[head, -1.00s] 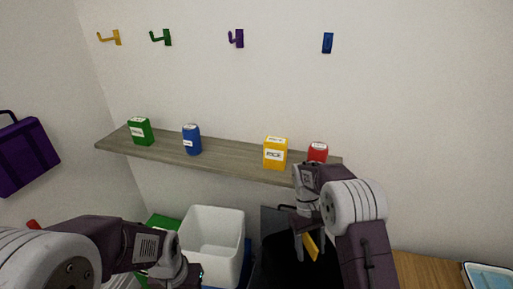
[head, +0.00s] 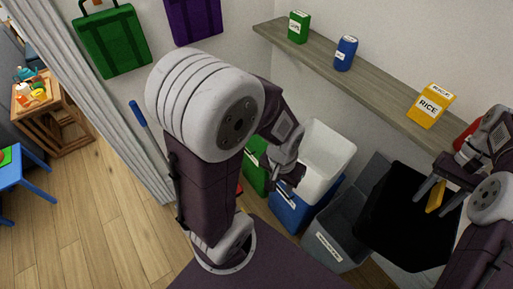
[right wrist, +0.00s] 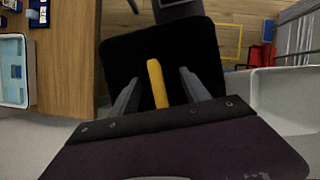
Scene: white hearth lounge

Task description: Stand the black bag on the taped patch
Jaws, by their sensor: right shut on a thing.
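The black bag (head: 405,215) hangs from my right gripper (head: 437,196), which is shut on its yellow handle. In the right wrist view the bag (right wrist: 200,55) spreads dark below the two fingers, with the yellow handle (right wrist: 157,83) between them. In the head view the bag is held in front of the shelf, partly covering the grey bin. A thin yellow tape line (right wrist: 239,42) shows on the wood floor in the right wrist view, partly cut off by the bag and frame edge. My left gripper (head: 291,178) hangs near the bins; its fingers are too unclear to judge.
A grey bin (head: 330,245), a blue bin (head: 290,212) and a white bin (head: 326,150) stand below the shelf (head: 375,85). Open floor (head: 90,220) lies at left, with a blue table (head: 22,168).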

